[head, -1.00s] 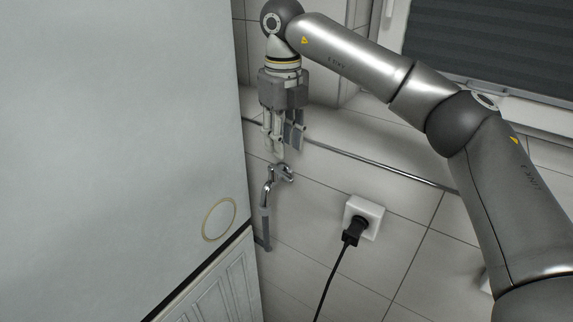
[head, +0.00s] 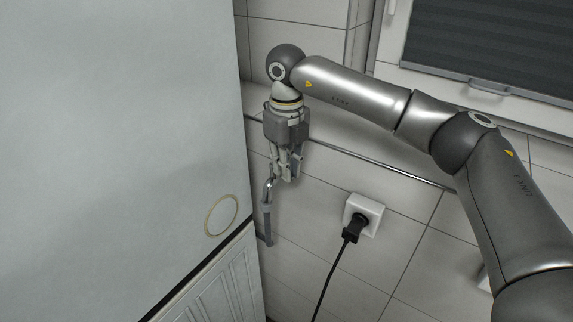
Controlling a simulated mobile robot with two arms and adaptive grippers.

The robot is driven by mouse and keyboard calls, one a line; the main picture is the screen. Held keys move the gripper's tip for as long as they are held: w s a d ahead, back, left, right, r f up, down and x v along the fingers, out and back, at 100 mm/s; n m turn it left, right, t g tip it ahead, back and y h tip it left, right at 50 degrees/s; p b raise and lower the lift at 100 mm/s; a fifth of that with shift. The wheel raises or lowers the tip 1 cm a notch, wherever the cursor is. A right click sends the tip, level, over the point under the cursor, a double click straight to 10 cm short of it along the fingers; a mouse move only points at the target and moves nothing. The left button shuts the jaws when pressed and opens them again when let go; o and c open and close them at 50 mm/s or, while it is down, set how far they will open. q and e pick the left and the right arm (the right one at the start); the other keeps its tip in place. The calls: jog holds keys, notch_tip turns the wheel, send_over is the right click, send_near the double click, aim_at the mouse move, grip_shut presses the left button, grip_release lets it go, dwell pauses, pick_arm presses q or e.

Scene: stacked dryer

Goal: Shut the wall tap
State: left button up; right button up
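The wall tap (head: 267,192) is a small chrome fitting on the tiled wall, close to the right side of the white appliance. A grey hose (head: 267,226) runs down from its spout. My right gripper (head: 286,175) points down at the tap from above, its fingertips at the tap's upper part and handle. The fingers hide the handle, so I cannot tell whether they touch it or have closed on it. My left gripper is not in view.
The large white appliance (head: 120,130) fills the left side, its edge close to the gripper. A chrome pipe (head: 380,166) runs along the wall. A white socket (head: 366,212) with a black plug and cable sits to the right. A window blind (head: 490,50) is at upper right.

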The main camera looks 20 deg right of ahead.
grip_shut()
jog(key=shift+w+d+n, duration=0.1)
jog(key=shift+d+n, duration=0.15)
jog(key=shift+n, duration=0.35)
jog(key=o, duration=0.6)
grip_release()
jog(key=shift+r, duration=0.1)
notch_tip(320, 180, up, 12)
